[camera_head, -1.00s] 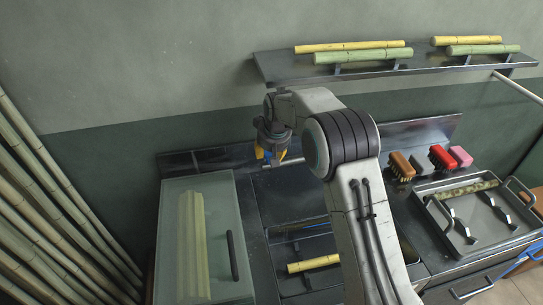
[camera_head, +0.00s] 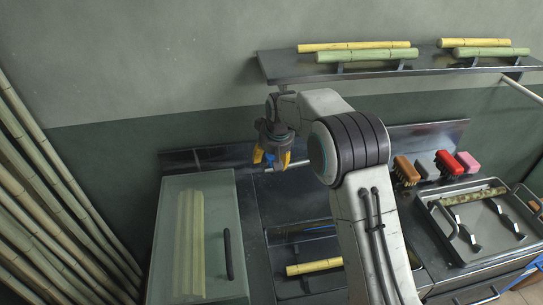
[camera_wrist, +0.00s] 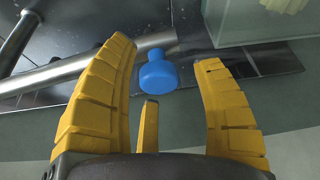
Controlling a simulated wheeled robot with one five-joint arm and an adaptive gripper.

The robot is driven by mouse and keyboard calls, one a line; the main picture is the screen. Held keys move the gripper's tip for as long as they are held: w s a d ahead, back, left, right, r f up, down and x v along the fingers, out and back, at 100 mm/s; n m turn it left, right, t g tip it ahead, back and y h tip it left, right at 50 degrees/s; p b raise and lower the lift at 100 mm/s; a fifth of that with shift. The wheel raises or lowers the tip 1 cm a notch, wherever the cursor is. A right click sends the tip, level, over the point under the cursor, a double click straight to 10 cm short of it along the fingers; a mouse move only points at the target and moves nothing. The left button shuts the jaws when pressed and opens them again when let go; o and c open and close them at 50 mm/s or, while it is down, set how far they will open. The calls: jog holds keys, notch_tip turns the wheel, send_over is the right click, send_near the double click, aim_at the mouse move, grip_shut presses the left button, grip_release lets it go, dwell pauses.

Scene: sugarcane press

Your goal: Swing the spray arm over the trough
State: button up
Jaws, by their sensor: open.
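The spray arm is a grey metal tube (camera_wrist: 75,65) ending in a blue knob (camera_wrist: 158,74) in the wrist view. In the head view the tube (camera_head: 298,163) shows behind the middle counter, partly hidden by my arm. My gripper (camera_wrist: 167,62) has yellow fingers and is open, with the blue knob showing between them; contact cannot be told. In the head view my gripper (camera_head: 266,158) hangs at the back of the counter. A dark recessed trough (camera_head: 285,234) lies in front of it, holding a yellow cane (camera_head: 314,266); my arm covers its right part.
A translucent box (camera_head: 168,225) with canes inside stands left of the trough. At right are brushes (camera_head: 407,170) and a metal tray (camera_head: 455,257) with a cane. A shelf (camera_head: 280,68) with canes hangs above. Tall canes (camera_head: 45,190) lean at far left.

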jog(key=v, duration=1.2)
jog(key=shift+c, duration=0.4)
